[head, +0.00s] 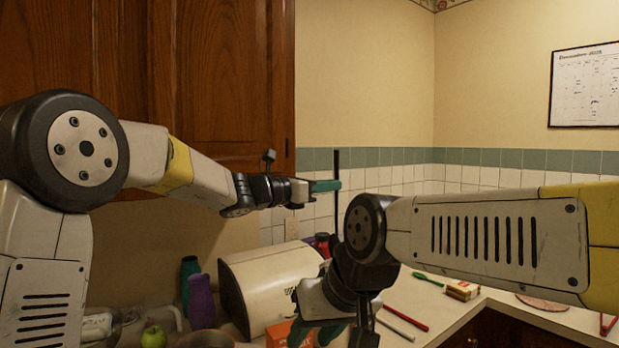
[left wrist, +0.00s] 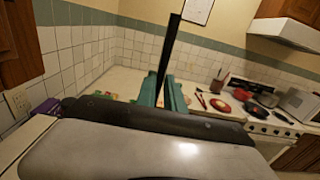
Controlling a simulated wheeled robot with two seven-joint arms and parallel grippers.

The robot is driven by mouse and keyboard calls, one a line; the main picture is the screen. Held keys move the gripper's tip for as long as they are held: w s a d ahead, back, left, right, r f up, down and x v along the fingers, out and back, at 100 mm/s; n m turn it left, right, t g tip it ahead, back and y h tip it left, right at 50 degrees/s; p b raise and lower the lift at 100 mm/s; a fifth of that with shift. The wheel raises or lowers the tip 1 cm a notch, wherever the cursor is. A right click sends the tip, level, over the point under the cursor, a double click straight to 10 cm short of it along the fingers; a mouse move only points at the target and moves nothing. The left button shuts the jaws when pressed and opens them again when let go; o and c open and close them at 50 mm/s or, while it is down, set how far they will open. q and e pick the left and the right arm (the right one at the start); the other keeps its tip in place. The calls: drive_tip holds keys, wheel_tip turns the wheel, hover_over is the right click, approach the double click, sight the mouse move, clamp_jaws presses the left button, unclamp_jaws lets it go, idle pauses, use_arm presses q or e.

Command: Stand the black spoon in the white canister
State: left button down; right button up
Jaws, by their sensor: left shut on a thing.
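My left gripper (head: 325,186) is shut on the black spoon (head: 336,165), high above the counter. The spoon is a thin dark upright shape. In the left wrist view the spoon (left wrist: 168,50) rises, slightly tilted, from between the teal fingers (left wrist: 168,95); its lower part is hidden. My right gripper (head: 322,325) is low at the front, with teal parts showing beside an orange box; its fingertips are partly hidden, so I cannot tell its opening. I cannot clearly make out the white canister; my right arm covers part of the counter.
A large white bread-box-like object (head: 272,283) with a dark end stands below the left gripper. A purple vase (head: 201,300), green bottle (head: 189,272), green apple (head: 154,337) and orange box (head: 283,335) crowd the front left. Red pens (head: 403,318) lie at right.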

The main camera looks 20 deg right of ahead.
use_arm(q)
drive_tip(key=shift+f, duration=5.05)
drive_tip(key=c, duration=1.4)
unclamp_jaws()
drive_tip(key=shift+o, duration=0.2)
approach(334, 224)
drive_tip(key=shift+d, duration=0.1)
